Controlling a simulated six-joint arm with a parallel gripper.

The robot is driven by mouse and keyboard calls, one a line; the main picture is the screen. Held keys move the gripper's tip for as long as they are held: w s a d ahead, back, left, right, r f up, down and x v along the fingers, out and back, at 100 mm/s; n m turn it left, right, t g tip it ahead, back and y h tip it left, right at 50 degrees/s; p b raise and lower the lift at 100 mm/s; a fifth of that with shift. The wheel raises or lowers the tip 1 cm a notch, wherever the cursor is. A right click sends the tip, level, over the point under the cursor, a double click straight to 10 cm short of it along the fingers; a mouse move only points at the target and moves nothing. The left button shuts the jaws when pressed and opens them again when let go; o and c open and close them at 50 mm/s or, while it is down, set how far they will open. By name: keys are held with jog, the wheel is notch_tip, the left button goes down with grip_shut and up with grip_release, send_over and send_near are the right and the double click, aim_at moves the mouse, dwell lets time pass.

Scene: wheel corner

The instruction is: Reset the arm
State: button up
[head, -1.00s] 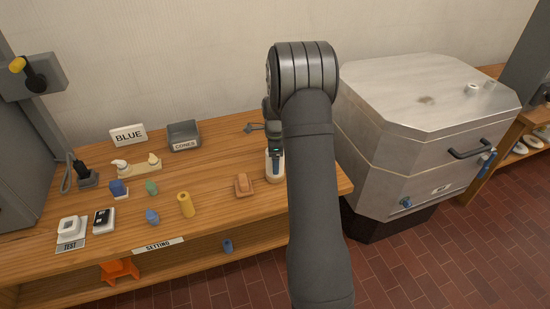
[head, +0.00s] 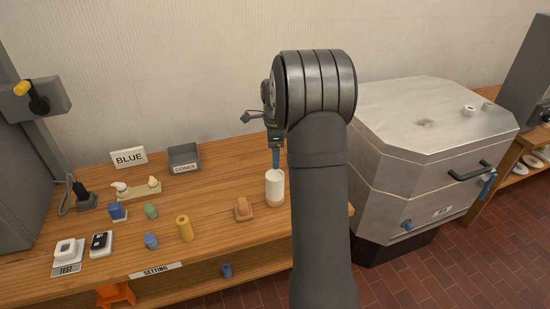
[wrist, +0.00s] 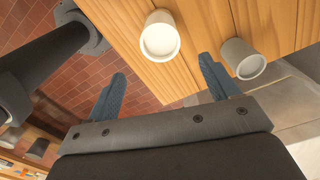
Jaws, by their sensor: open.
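My gripper (head: 276,160) is above the wooden bench (head: 225,160), pointing down, with a blue-grey finger just above a white cylinder (head: 275,188) with a tan lower band. In the wrist view my gripper (wrist: 162,68) has its two fingers wide apart with nothing between them. A white cup-like piece (wrist: 160,38) stands on the wood beyond the fingertips. A second pale cup-like piece (wrist: 243,60) is beside the right finger. My forearm hides part of the bench's right end in the head view.
A large metal-lidded box (head: 430,130) stands right of my arm. An orange-brown block (head: 243,209), a yellow cylinder (head: 184,228), a grey CONES tray (head: 184,157) and a BLUE sign (head: 128,158) are on the bench. The air above the bench's middle is clear.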

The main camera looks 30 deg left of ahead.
aim_at(275, 175)
jog(key=shift+f, duration=0.15)
notch_tip(275, 175, down, 13)
jog(key=shift+r, duration=0.3)
dwell(0.5)
